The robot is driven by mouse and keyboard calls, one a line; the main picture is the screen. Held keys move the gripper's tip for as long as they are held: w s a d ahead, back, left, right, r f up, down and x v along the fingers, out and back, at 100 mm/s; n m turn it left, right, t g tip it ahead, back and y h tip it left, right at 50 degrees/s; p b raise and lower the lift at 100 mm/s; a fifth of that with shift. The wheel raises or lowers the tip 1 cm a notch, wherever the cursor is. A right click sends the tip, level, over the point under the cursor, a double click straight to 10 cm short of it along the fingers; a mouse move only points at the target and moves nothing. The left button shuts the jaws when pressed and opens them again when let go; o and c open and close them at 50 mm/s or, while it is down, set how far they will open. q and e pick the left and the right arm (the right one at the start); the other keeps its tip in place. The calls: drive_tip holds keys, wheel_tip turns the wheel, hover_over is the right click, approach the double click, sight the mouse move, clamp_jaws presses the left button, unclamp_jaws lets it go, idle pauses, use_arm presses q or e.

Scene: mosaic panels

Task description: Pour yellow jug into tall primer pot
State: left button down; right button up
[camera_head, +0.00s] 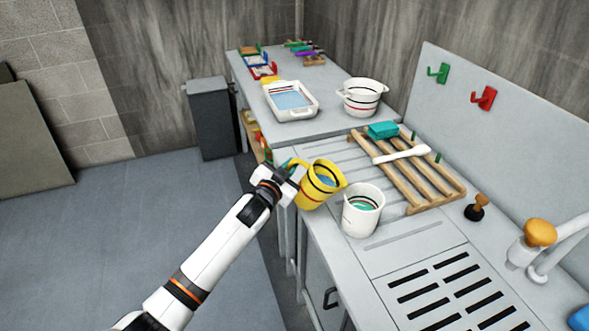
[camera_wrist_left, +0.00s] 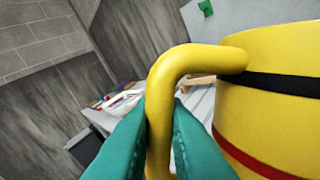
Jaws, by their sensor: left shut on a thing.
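The yellow jug (camera_head: 316,190) has black and red bands and blue liquid inside. It is tilted a little to the right, beside the tall primer pot. My left gripper (camera_head: 287,170) is shut on the jug's handle; in the left wrist view the teal fingers (camera_wrist_left: 150,140) press on both sides of the yellow handle (camera_wrist_left: 160,85), and the jug body (camera_wrist_left: 275,100) fills the right side. The tall primer pot (camera_head: 360,222) is white with dark and red bands, stands upright on the counter and holds some green liquid. My right gripper is not in view.
A wooden slatted rack (camera_head: 425,190) with a teal block (camera_head: 382,130) and a white tool lies behind the pot. A dark stamp (camera_head: 476,212), a tap with an orange knob (camera_head: 540,233) and a slotted drain (camera_head: 450,290) are to the right. A white tray (camera_head: 308,112) and a two-handled pot (camera_head: 361,108) stand farther back.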

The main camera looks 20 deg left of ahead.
use_arm(q)
drive_tip(key=shift+a+f+n+b, duration=0.4)
drive_tip(key=shift+f+b, duration=0.2)
drive_tip(key=shift+b, duration=0.05)
drive_tip(key=shift+a+f+n+b, duration=0.4)
drive_tip(key=shift+f+b, duration=0.2)
drive_tip(key=shift+a+f+n+t+b, duration=0.15)
drive_tip(key=shift+a+f+n+b, duration=0.25)
drive_tip(key=shift+f+n+b, duration=0.35)
drive_tip(key=shift+a+f+n+t+b, duration=0.1)
drive_tip(key=shift+a+f+n+b, duration=0.45)
drive_tip(key=shift+f, duration=0.3)
drive_tip(key=shift+a+f+n+t+b, duration=0.15)
drive_tip(key=shift+a+f+n+b, duration=0.15)
drive_tip(key=shift+f+n+b, duration=0.35)
drive_tip(key=shift+f, duration=0.15)
wheel_tip(320, 180, up, 4)
drive_tip(key=p, duration=0.3)
drive_tip(key=shift+p, duration=0.3)
